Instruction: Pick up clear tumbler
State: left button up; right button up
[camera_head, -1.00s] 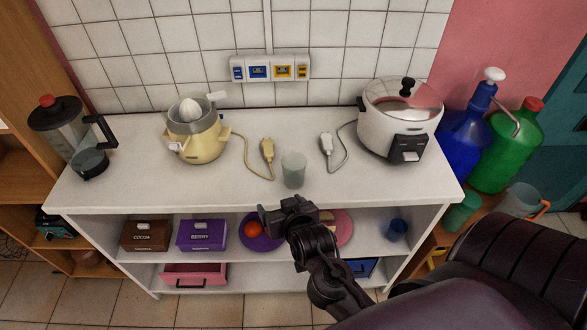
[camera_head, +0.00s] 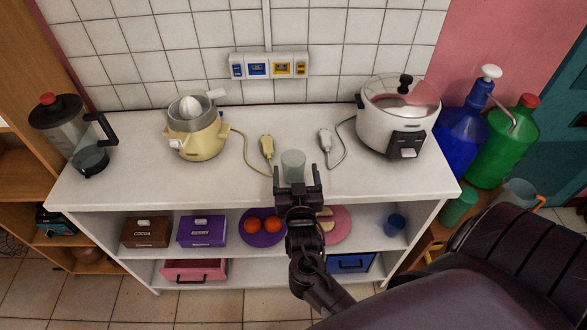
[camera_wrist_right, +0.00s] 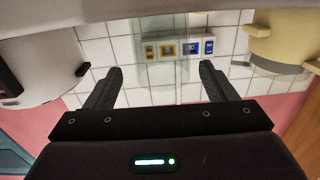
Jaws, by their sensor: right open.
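The clear tumbler (camera_head: 293,163) stands upright near the front edge of the white counter. It is a pale, see-through cup. My right gripper (camera_head: 298,174) is open at the counter's front edge, just on the near side of the tumbler, with its fingers pointing at it. In the right wrist view the tumbler (camera_wrist_right: 166,50) shows faintly between the two spread fingers of the gripper (camera_wrist_right: 161,70). I cannot tell whether the fingertips reach beside its wall. The gripper hides part of the counter edge. My left gripper is not in view.
On the counter (camera_head: 115,190), a yellow juicer (camera_head: 195,138) and a blender (camera_head: 75,140) stand left, a rice cooker (camera_head: 395,125) right. A beige plug (camera_head: 266,148) and a white plug (camera_head: 325,140) lie behind the tumbler. The shelf below holds boxes and plates.

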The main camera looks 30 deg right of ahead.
aim_at(293, 152)
jog(key=x, duration=0.2)
jog(key=p+x, duration=0.1)
jog(key=shift+w+r, duration=0.4)
jog(key=shift+w+d+f, duration=0.1)
jog(key=shift+w+d, duration=0.1)
jog(key=shift+c, duration=0.5)
jog(key=c, duration=1)
jog(key=shift+c, duration=0.2)
